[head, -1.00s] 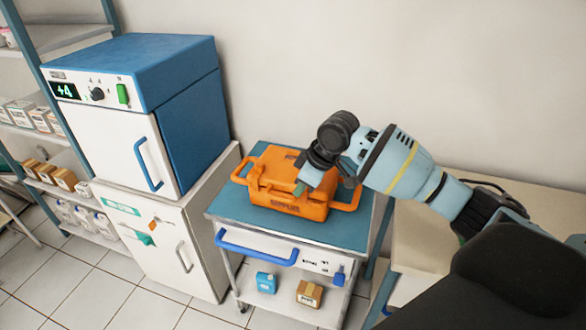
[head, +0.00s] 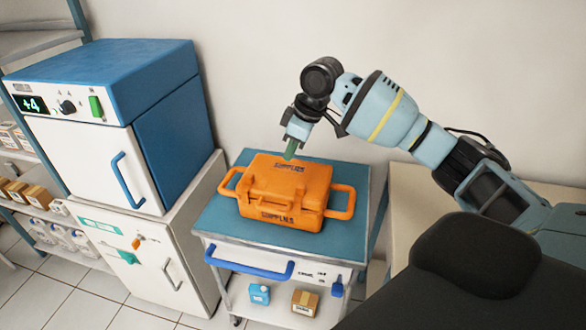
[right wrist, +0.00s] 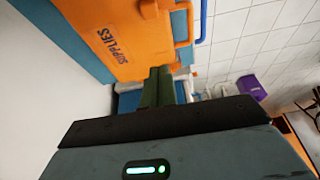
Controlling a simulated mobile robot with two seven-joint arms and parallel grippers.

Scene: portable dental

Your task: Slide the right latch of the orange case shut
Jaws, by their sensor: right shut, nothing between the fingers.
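The orange case (head: 268,178) lies with its lid down on the blue cart top, a loop handle at each side. Its top also shows in the right wrist view (right wrist: 120,55), with SUPPLIES lettering. The latches on its front are too small in the head view to tell how they sit. My right gripper (head: 290,153) is shut and empty, its green fingers pointing down above the back part of the case, seemingly clear of it. In the right wrist view the green fingers (right wrist: 158,86) lie side by side. My left gripper is not in view.
The cart (head: 222,226) has a blue front handle (head: 248,268) and a lower shelf with a blue container (head: 259,294) and a small box (head: 305,302). A blue-topped oven (head: 110,75) stands on a white cabinet at left. A beige table (head: 402,205) is at right.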

